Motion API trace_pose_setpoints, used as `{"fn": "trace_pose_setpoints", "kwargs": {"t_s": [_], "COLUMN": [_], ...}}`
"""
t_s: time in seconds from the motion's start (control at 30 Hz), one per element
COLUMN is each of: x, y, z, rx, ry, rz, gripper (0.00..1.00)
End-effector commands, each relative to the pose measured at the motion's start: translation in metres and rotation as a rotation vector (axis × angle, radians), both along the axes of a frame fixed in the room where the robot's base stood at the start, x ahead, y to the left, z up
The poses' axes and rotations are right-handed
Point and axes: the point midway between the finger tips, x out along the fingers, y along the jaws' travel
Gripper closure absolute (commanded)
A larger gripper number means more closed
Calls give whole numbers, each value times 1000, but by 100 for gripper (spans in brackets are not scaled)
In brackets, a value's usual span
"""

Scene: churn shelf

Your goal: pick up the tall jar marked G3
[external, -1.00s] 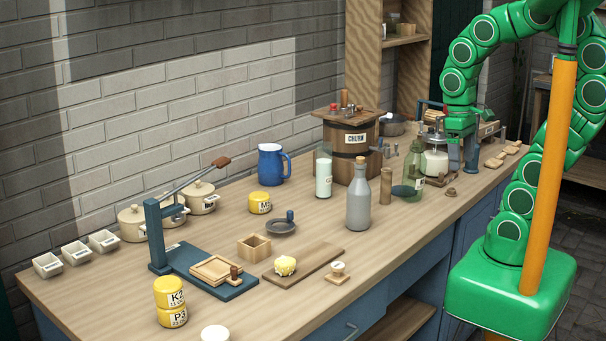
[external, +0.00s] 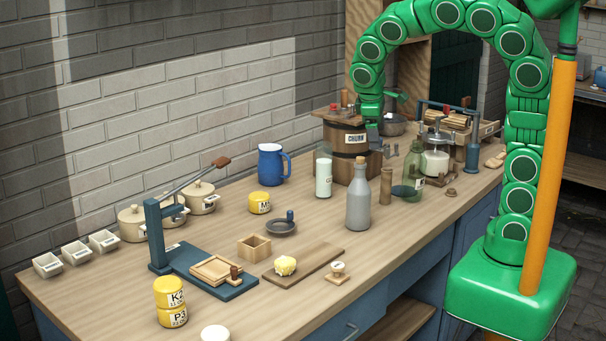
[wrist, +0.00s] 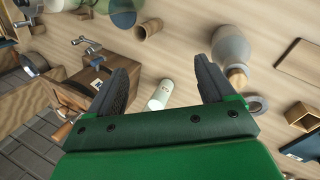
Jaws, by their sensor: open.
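No G3 marking is readable in either view. A tall clear jar with white contents (external: 323,176) stands upright on the bench, left of the churn; a small mark on it is too small to read. In the wrist view, a pale upright cylinder (wrist: 161,94), probably that jar, shows between and beyond my fingers. My gripper (external: 373,135) is at the right side of the churn top in the external view, its fingers mostly hidden. In the wrist view my gripper (wrist: 161,66) is open, with nothing held.
The wooden churn (external: 352,165) with its crank stands close to my gripper. A grey corked bottle (external: 358,205), a wooden cylinder (external: 386,186) and a green bottle (external: 414,165) stand nearby. A blue jug (external: 270,165) is left of the tall jar.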

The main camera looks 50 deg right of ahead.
Motion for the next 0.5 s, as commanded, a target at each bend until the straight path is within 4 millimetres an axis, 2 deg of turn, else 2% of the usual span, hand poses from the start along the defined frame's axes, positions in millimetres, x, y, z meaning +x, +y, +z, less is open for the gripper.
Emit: {"fn": "trace_pose_setpoints", "kwargs": {"t_s": [0.23,0.5], "x": [44,90], "y": [-9,-4], "z": [-12,-28], "rx": [-205,-412], "ry": [111,261], "rz": [211,455], "gripper": [17,17]}}
